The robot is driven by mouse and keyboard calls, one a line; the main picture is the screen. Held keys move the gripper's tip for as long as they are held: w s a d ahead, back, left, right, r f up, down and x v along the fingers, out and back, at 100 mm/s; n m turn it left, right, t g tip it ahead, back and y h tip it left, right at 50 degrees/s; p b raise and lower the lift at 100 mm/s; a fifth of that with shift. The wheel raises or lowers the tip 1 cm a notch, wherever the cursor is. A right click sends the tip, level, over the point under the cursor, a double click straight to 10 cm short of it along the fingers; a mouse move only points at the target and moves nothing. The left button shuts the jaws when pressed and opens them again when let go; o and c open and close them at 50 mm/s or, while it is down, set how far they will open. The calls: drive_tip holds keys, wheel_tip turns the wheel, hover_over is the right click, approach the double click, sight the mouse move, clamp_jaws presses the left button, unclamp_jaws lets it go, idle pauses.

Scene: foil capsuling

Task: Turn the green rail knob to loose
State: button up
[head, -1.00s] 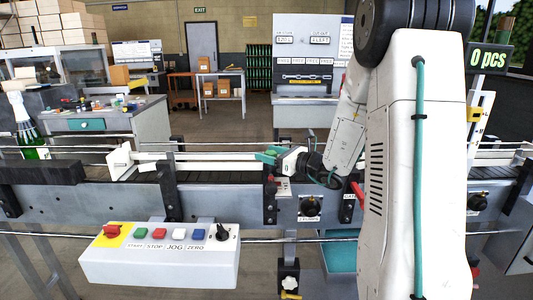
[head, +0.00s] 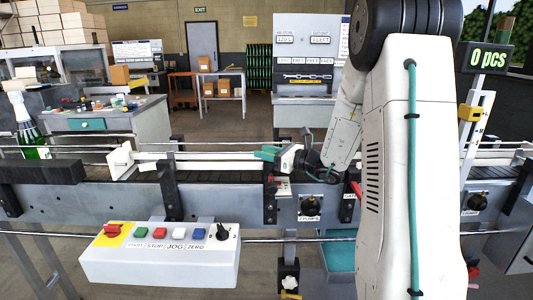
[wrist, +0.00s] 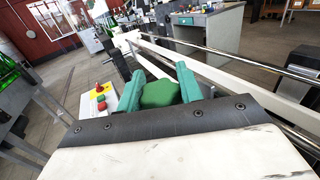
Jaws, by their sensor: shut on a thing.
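The green rail knob (wrist: 160,93) sits between the two teal fingers of my gripper (wrist: 161,85) in the wrist view. The fingers are shut on its sides. In the head view my gripper (head: 266,153) is at the rail, at the right end of the white guide rail (head: 190,158). There the knob is largely hidden by the fingers. I cannot read any mark of tight or loose on it.
A control box (head: 160,255) with coloured buttons hangs in front of the conveyor. A green bottle (head: 30,135) stands at the far left of the conveyor. A black clamp post (head: 270,200) stands just below my gripper. Thin metal rails run along the conveyor.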

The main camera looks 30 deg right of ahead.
drive_tip(key=o, duration=1)
drive_tip(key=v, duration=0.8)
